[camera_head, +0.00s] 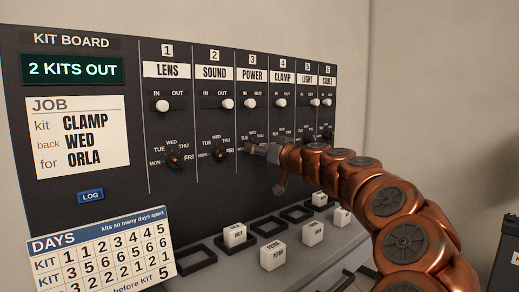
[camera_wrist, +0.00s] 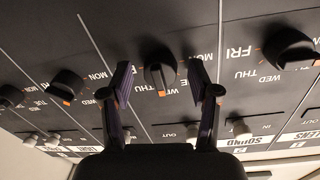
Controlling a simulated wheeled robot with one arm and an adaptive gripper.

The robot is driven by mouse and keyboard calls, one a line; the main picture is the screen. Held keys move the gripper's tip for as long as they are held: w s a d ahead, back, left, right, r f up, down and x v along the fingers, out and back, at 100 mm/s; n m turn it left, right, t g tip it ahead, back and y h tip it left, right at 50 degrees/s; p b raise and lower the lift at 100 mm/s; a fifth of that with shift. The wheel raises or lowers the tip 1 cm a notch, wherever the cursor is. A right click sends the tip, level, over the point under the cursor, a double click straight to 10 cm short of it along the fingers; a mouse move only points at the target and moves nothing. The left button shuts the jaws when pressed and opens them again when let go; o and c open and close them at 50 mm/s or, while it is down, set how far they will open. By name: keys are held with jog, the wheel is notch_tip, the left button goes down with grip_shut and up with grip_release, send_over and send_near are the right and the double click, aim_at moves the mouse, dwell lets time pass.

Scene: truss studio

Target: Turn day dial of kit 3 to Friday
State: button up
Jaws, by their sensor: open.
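The kit 3 POWER column (camera_head: 252,74) is on the dark kit board. My gripper (camera_head: 262,150) reaches in from the right at its dial, which is mostly hidden there. In the wrist view, the picture is upside down and a black dial (camera_wrist: 159,72) lies between the open fingers of my gripper (camera_wrist: 161,78). The fingers stand either side of the dial, and I cannot tell whether they touch it. Its orange mark sits between the THU and WED labels. The FRI label of this dial is hidden, apparently by the left finger.
The SOUND dial (camera_head: 220,152) and LENS dial (camera_head: 176,158) are left of my gripper. White sliders (camera_head: 227,104) line the board above. White blocks (camera_head: 234,234) and empty dark frames (camera_head: 195,262) are on the ledge below. A DAYS card (camera_head: 105,255) leans at the lower left.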

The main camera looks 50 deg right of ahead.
jog(key=c, duration=1.2)
jog(key=shift+o, duration=0.2)
jog(key=shift+m, duration=0.3)
jog(key=m+p, duration=0.1)
jog(key=m, duration=0.2)
jog(key=shift+r+p, duration=0.2)
jog(key=shift+p, duration=0.1)
jog(key=m+p, duration=0.2)
jog(key=m, duration=0.3)
jog(key=shift+r, duration=0.1)
jog(key=m+y+p, duration=0.1)
jog(key=m+p, duration=0.3)
jog(key=m, duration=0.1)
jog(key=shift+g, duration=0.3)
jog(key=shift+d+m+p, duration=0.1)
jog(key=shift+m+p, duration=1.35)
jog(key=shift+m, duration=0.35)
